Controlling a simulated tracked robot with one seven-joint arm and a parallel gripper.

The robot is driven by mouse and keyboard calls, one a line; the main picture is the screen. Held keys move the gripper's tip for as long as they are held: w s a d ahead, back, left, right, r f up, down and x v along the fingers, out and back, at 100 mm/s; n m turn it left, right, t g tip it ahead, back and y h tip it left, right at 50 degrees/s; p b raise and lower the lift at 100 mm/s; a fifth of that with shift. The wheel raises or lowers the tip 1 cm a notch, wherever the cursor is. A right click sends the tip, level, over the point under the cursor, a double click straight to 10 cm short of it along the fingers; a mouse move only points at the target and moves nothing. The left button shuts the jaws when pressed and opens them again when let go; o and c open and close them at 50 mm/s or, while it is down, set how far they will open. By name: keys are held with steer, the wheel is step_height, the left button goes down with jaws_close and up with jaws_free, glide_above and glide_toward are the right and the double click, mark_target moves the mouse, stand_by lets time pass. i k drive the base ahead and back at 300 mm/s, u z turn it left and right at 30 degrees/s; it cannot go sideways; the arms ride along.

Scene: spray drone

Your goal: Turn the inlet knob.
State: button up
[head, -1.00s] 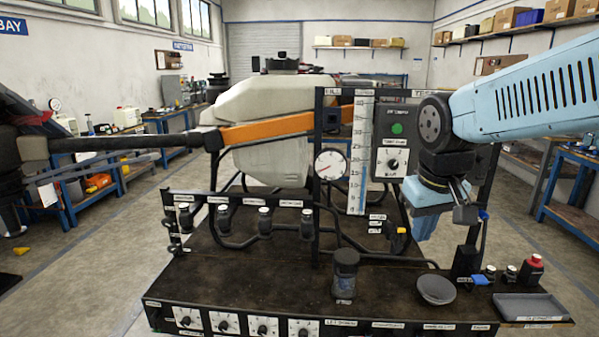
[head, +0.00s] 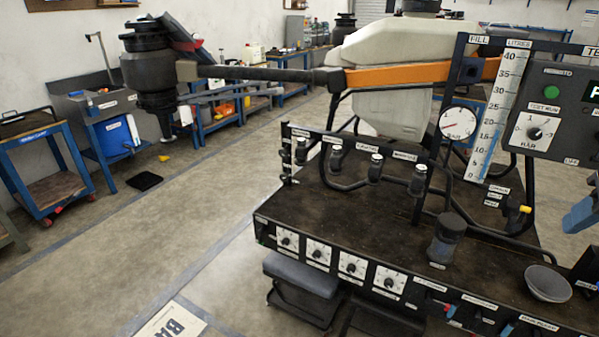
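A row of several round black knobs on white dial plates runs along the bench's front panel, including a left one (head: 287,239) and a right one (head: 388,282). Their labels are too small to read, so I cannot tell which is the inlet knob. Another knob, marked test run (head: 533,133), sits on the upright control panel. Several dark valve caps (head: 375,167) stand on a rail behind the front edge.
A pressure gauge (head: 457,123) and a litre scale (head: 502,110) stand behind the rail. A dark jar (head: 446,238) and grey bowl (head: 548,283) are on the bench top. The drone arm (head: 270,75) reaches out left. The floor at left is mostly clear.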

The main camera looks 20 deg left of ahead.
mark_target(283, 177)
steer(key=k, duration=0.45)
steer(key=z, duration=1)
steer(key=i, duration=0.1)
steer(key=u, duration=3)
steer(key=i, duration=1.1)
steer(key=z, duration=2.05)
